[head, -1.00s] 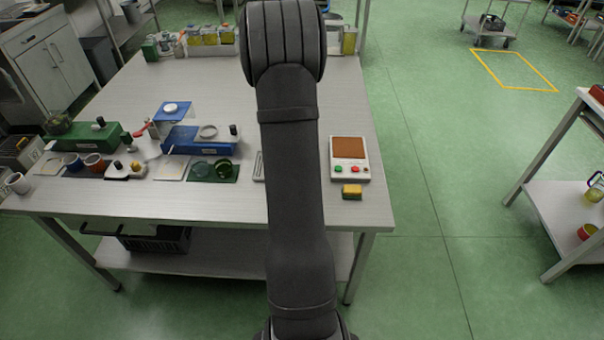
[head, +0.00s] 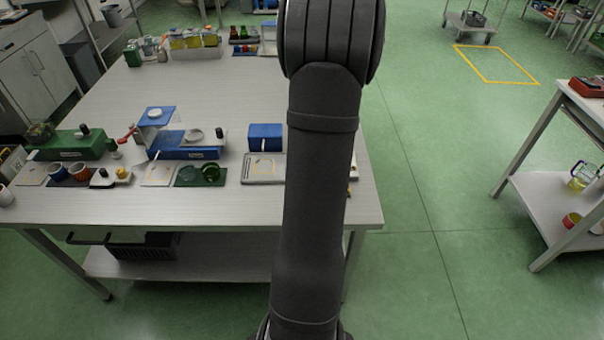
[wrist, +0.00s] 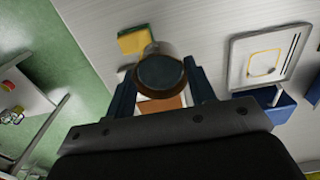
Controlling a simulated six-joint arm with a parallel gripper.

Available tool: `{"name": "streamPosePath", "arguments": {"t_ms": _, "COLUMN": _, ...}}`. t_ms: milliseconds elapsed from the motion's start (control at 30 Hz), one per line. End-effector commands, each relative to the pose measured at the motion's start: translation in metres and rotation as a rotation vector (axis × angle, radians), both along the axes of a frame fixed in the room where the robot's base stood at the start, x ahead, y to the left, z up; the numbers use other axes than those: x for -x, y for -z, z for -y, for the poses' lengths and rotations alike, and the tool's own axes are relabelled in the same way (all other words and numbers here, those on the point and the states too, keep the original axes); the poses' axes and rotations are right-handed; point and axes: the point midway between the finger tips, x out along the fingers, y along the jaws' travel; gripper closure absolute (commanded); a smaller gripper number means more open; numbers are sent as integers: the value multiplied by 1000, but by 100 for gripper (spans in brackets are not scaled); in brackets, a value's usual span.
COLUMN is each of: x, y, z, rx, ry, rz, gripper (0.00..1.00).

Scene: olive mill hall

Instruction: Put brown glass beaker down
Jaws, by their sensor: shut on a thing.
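In the wrist view my gripper (wrist: 160,82) is shut on the brown glass beaker (wrist: 160,71), which sits between its two blue fingers. I see the beaker's round, dark open end and a pale brownish side. It appears to be above the table, but its height is hard to tell. A device with a brown top (wrist: 162,104) is partly hidden behind the beaker and fingers. In the head view my arm hides the gripper and beaker. A pale tray with a yellow outline (head: 264,168) lies left of my arm; it also shows in the wrist view (wrist: 240,63).
A yellow block (wrist: 135,40) lies near the beaker in the wrist view. A blue box (head: 265,137) stands behind the tray. A green mat (head: 188,181) with glassware, and blue and green devices, fill the left side. The table's middle is clear.

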Motion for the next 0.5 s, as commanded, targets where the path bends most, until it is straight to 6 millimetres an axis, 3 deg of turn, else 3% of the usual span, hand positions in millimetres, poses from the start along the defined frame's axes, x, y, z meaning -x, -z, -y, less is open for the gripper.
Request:
{"name": "streamPosePath", "arguments": {"t_ms": 300, "x": -35, "y": 40, "z": -56, "rx": 0, "ry": -4, "rz": -1, "gripper": 65}}
{"name": "streamPosePath", "arguments": {"t_ms": 500, "x": -47, "y": 52, "z": -74, "rx": 0, "ry": -1, "rz": 0, "gripper": 65}}
